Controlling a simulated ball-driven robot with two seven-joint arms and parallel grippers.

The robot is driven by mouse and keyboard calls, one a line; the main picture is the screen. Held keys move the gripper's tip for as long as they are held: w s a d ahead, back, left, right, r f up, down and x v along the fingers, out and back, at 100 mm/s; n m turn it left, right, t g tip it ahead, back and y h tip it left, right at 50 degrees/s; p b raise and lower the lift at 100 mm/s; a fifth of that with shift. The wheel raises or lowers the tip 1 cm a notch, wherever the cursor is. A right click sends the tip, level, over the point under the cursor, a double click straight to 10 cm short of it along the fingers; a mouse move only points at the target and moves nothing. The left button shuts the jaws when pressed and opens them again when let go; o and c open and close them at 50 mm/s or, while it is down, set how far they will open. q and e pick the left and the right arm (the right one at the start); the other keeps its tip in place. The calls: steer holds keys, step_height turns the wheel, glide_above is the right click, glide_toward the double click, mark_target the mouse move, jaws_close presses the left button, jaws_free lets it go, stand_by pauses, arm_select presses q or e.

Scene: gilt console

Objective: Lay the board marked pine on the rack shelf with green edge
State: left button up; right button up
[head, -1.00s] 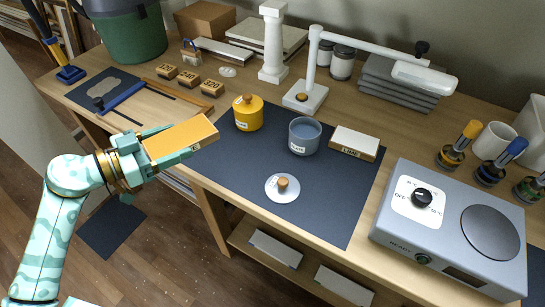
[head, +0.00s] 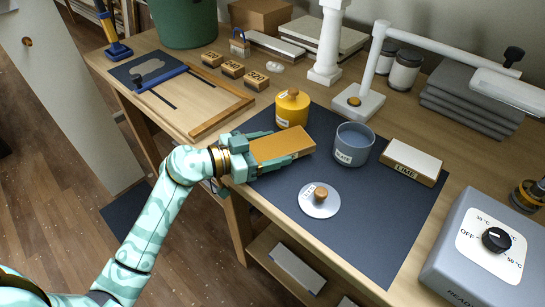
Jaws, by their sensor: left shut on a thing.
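My left gripper (head: 277,148) is shut on an orange-brown board (head: 298,141). It holds the board flat above the left part of the dark mat, just in front of the yellow jar. No marking on the held board can be read from here, so I cannot tell if it says pine. Another board, marked LIME (head: 412,159), has a pale top and lies at the mat's right edge. No shelf with a green edge can be made out in this view. My right gripper is not in view.
On the dark mat (head: 381,235) stand a yellow lidded jar (head: 291,109), a blue-grey pot (head: 353,145) and a white disc with a knob (head: 319,200). A grey hotplate unit (head: 455,245) is at right. A wooden frame (head: 212,118) lies at left. A lower shelf holds pale boards (head: 287,265).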

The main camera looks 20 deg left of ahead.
arm_select(q)
step_height(320, 180, down, 2)
steer(key=shift+w+f+b, duration=0.1)
steer(key=shift+f+b, duration=0.05)
steer(key=shift+b, duration=0.15)
steer(key=shift+r, duration=0.35)
steer(key=o, duration=1.1)
steer(key=shift+f, duration=0.15)
